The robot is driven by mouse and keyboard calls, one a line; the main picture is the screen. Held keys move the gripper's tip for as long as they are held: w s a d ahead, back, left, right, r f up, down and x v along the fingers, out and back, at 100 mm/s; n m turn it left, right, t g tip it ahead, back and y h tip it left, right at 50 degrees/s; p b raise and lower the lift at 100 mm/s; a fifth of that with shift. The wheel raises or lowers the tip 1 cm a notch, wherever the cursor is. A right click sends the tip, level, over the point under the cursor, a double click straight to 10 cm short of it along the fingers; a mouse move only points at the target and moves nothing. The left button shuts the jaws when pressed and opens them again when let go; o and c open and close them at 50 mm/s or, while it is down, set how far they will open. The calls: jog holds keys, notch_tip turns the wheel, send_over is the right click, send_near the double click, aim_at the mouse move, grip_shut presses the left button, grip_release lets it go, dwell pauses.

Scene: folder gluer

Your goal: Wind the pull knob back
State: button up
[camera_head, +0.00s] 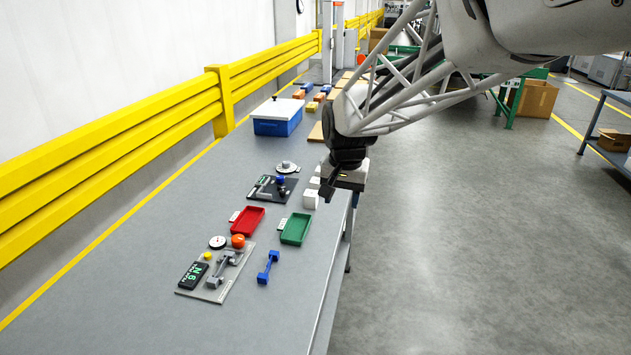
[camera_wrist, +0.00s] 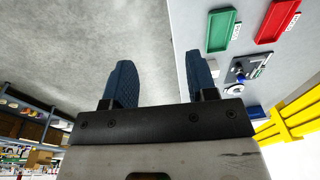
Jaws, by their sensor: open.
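No part is marked as the pull knob, and I cannot tell which one it is. A grey plate (camera_head: 206,291) on the bench carries an orange knob (camera_head: 238,241), a white dial (camera_head: 217,242), a small yellow button (camera_head: 208,256), a grey lever-like part (camera_head: 224,267) and a black display (camera_head: 193,275). Farther back, a black plate (camera_head: 262,196) carries a blue knob (camera_head: 280,180), which also shows in the wrist view (camera_wrist: 240,76). My gripper (camera_head: 328,190) is over the bench's right edge, apart from both plates. In the wrist view its fingers (camera_wrist: 161,80) are open, with nothing between them.
A red tray (camera_head: 247,220) and a green tray (camera_head: 296,229) lie between the plates. A blue dumbbell-shaped part (camera_head: 268,267) lies right of the grey plate. White blocks (camera_head: 310,200) are near my gripper. A blue box (camera_head: 277,124) stands behind; a yellow rail (camera_head: 110,163) runs left.

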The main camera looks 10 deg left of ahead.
jog(key=w+a+f, duration=0.3)
jog(key=a+f, duration=0.1)
jog(key=a, duration=0.4)
jog(key=w+a+f, duration=0.2)
jog(key=a+f, duration=0.1)
jog(key=a, duration=0.6)
jog(key=g, duration=0.1)
send_over(238, 237)
notch_tip(238, 237, down, 9)
jog(key=shift+s+d+r, duration=0.1)
jog(key=shift+d+r, duration=0.05)
jog(key=shift+r, duration=0.05)
jog(key=shift+f, duration=0.1)
jog(key=shift+f, duration=3.8)
jog(key=c, duration=0.6)
